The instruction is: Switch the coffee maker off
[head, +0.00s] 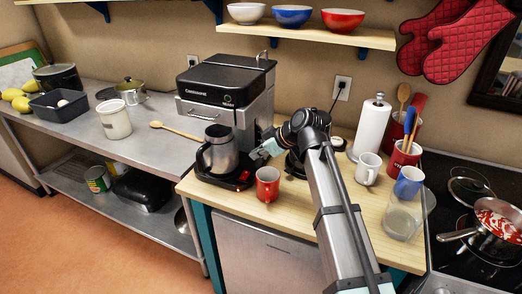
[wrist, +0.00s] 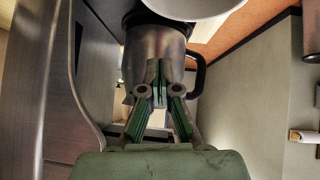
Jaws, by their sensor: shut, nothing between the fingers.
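The coffee maker (head: 222,103) is a dark and silver box on the wooden counter, with a steel carafe (head: 219,152) on its low front base (head: 224,180). A small red spot (head: 243,176) shows on the base's right front corner; I cannot tell its switch position. My gripper (head: 257,155) is shut and empty, just right of the carafe and above the base's right side. In the wrist view my fingertips (wrist: 157,66) are together in front of the carafe (wrist: 158,48); I cannot tell whether they touch it. The switch is not clearly visible in the wrist view.
A red mug (head: 267,185) stands just right of the base, below my gripper. A wooden spoon (head: 175,130) lies left of the coffee maker.

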